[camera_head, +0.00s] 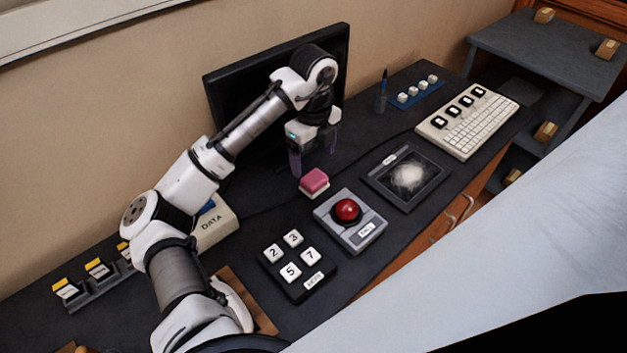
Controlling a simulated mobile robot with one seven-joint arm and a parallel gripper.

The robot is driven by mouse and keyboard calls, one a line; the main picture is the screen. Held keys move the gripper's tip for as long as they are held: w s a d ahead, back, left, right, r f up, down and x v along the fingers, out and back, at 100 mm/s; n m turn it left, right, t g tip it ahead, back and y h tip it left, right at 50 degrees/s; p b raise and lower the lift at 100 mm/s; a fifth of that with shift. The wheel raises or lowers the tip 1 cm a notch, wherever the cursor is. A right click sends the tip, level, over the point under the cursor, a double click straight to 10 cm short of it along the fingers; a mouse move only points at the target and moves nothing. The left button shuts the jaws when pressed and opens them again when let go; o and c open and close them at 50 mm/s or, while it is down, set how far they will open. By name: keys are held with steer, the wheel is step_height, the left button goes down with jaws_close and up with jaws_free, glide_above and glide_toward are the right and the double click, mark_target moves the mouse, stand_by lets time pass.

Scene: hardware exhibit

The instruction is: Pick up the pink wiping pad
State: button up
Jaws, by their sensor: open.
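The pink wiping pad (314,181) is a small block with a pink top and a pale lower layer. It lies on the dark desk (262,226) in the middle of the view, behind the red button box. My gripper (314,163) points down just behind and above the pad, its dark purplish fingers apart and empty. The fingers look close to the pad but apart from it; the exact height gap is hard to judge.
A red button box (366,236) and a framed dark panel with a whitish smudge (420,186) are near the pad. A number keypad (297,284), keyboard (478,135), DATA box (216,232) and monitor (232,98) stand around. A cable runs across the desk.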

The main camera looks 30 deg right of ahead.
mark_target(311, 175)
steer(key=shift+w+a+f+p, duration=0.1)
steer(key=shift+f+p, duration=0.4)
steer(key=shift+f, duration=1.45)
steer(key=shift+w+a+f+p, duration=0.1)
steer(key=shift+f+p, duration=0.4)
steer(key=shift+f, duration=1.4)
steer(key=c, duration=1.1)
steer(key=shift+o, duration=0.2)
steer(key=shift+r, duration=0.15)
step_height(311, 175, up, 20)
steer(key=b, duration=0.2)
